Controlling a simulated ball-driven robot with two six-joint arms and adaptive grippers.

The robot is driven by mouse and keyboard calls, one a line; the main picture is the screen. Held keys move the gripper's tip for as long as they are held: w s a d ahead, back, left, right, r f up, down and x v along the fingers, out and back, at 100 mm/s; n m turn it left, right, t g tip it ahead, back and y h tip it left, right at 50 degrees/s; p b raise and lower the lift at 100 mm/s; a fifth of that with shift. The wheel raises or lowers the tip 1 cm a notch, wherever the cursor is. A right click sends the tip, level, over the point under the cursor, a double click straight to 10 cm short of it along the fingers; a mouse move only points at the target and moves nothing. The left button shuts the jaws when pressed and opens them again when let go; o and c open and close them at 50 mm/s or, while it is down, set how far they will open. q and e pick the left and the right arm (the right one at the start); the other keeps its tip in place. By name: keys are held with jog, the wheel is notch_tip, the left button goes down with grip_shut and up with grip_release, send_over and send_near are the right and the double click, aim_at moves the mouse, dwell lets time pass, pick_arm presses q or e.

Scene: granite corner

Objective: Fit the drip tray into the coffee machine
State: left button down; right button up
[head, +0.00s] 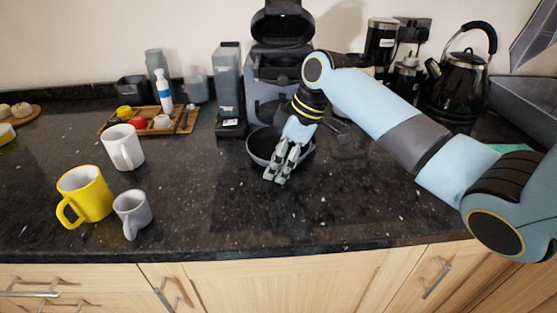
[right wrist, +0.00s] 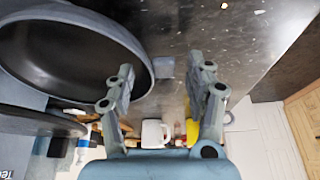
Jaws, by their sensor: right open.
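A round, grey-rimmed tray with a dark hollow (head: 252,151) sits at the front of a grey machine with a raised lid (head: 267,75). I take these as the drip tray and coffee machine, but no readable label confirms it. My right gripper (head: 276,180) is open over the tray's front edge and hides part of it. In the right wrist view the tray (right wrist: 75,45) is at upper left, with a small grey tab (right wrist: 165,67) at its edge. The tab shows between the open fingers (right wrist: 160,90); contact cannot be told. My left gripper is out of view.
A narrow grey appliance with a black foot (head: 228,85) stands left of the machine. A wooden tray (head: 143,127), white mug (head: 122,147), yellow mug (head: 88,194) and grey mug (head: 132,212) are further left. A black kettle (head: 456,85) stands right.

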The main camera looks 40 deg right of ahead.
jog(key=shift+f+b, duration=0.2)
jog(key=shift+b, duration=0.1)
jog(key=b+v, duration=0.1)
jog(key=v, duration=1)
jog(key=shift+s, duration=0.2)
jog(key=shift+f, duration=0.2)
